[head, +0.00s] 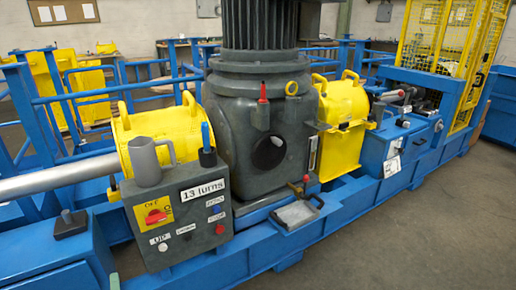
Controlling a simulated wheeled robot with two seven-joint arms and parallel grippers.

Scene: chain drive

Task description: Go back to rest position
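I cannot make out either of my grippers in the head view. The chain drive stands in the middle, with a large dark grey gearbox housing (233,140) under a ribbed motor (258,25). A yellow cover (145,130) sits on its left side and another yellow cover (342,135) on its right. A grey jug (147,163) with a handle stands upright on top of the box.
A thick silver shaft (55,179) runs in from the left to the left cover. A small grey tray (296,214) sits on the blue frame (250,253). Blue railings (70,100) stand behind, and a yellow cage (438,40) at the back right. The floor (420,240) at right front is clear.

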